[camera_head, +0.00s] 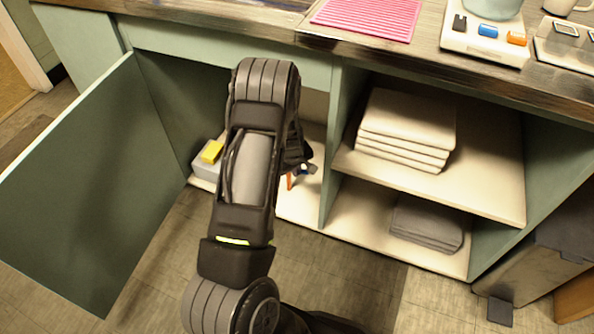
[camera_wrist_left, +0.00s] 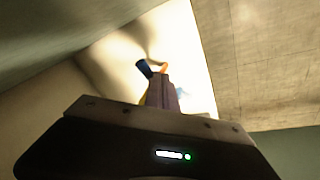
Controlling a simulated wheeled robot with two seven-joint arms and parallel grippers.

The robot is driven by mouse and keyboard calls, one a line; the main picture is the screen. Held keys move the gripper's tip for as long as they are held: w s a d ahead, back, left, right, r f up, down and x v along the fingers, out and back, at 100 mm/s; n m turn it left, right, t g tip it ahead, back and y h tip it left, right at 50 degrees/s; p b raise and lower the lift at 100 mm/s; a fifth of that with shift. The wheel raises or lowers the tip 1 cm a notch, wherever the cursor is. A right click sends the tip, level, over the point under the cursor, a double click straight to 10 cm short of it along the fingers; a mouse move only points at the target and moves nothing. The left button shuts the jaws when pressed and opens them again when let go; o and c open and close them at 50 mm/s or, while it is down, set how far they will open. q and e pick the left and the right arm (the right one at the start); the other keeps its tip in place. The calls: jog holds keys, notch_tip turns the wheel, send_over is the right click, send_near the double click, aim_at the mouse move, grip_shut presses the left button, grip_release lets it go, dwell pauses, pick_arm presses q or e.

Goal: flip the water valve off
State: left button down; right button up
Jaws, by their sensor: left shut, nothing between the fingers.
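My left arm reaches into the open cabinet under the counter. My left gripper (camera_head: 299,158) is mostly hidden behind the arm in the head view. Its dark housing (camera_wrist_left: 150,145) fills the bottom of the left wrist view. It is shut, with nothing held. Beyond it in that view are a small blue piece (camera_wrist_left: 144,68) and an orange piece (camera_wrist_left: 164,67) near a bright pale surface. An orange upright piece (camera_head: 290,181) and a blue piece (camera_head: 306,170) also show beside the gripper in the head view. I cannot make out the water valve. My right gripper is out of view.
The cabinet door (camera_head: 85,185) stands open at left. A yellow sponge-like block (camera_head: 211,151) sits on a grey box (camera_head: 205,171) inside. A divider (camera_head: 342,135) separates shelves with folded white cloths (camera_head: 410,120) and grey cloths (camera_head: 427,222). The counter edge (camera_head: 330,45) overhangs above.

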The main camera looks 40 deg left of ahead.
pick_arm(q)
jog(key=p+v, duration=0.3)
jog(key=v, duration=0.4)
jog(key=shift+r, duration=0.35)
jog(key=shift+s, duration=0.15)
dwell(0.3)
